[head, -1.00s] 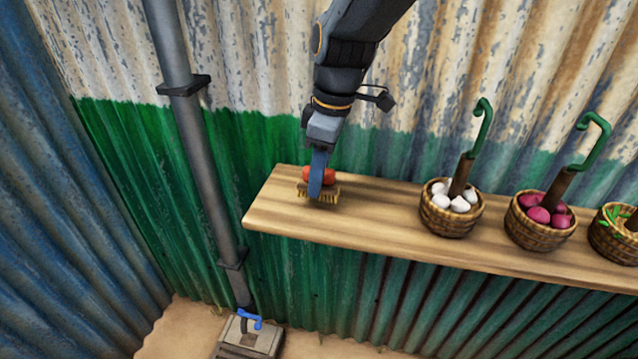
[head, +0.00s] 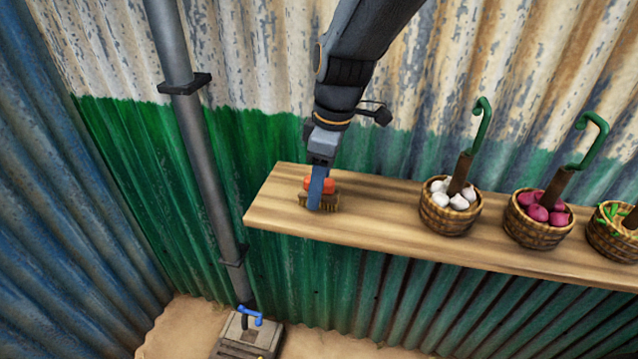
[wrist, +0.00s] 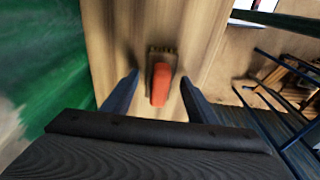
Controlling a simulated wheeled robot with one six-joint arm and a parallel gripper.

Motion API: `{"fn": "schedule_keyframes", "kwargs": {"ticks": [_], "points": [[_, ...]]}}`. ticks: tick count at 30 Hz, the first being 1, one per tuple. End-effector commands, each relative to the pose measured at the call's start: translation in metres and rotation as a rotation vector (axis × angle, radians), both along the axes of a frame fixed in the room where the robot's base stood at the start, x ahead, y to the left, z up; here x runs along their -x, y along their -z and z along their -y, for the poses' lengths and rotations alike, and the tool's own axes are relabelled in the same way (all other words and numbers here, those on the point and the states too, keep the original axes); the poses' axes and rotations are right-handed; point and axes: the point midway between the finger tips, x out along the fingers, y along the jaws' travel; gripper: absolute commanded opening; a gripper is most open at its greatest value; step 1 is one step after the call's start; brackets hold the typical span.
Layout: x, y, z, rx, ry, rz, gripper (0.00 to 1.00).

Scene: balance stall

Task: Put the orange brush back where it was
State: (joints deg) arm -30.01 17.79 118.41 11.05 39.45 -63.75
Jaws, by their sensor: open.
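The orange brush (head: 329,185) rests on the left end of the wooden shelf (head: 385,219), with its tan bristles down. In the wrist view the orange brush (wrist: 160,84) lies between the two blue fingers, with a gap on each side. My gripper (head: 315,205) points down at the brush, and one finger hides part of it in the head view. My gripper (wrist: 158,92) is open in the wrist view and holds nothing.
Baskets of white bulbs (head: 449,216) and purple-red bulbs (head: 536,222) with green-hooked handles stand along the shelf to the right, with another at the edge. A grey pipe (head: 195,130) runs down the wall left of the shelf. The shelf between brush and baskets is clear.

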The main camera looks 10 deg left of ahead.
Motion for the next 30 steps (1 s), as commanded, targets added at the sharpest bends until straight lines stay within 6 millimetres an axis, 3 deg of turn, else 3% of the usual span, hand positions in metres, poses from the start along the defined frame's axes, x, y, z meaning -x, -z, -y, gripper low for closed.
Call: {"fn": "schedule_keyframes", "kwargs": {"ticks": [5,18,24,30], "points": [[-0.001,-0.017,0.002,-0.003,0.000,0.004,0.53],[0.000,-0.099,0.015,-0.002,0.000,0.003,0.53],[0.001,-0.117,0.017,-0.001,0.001,0.001,0.53],[0.001,-0.119,0.018,0.000,0.000,0.000,0.53]]}}
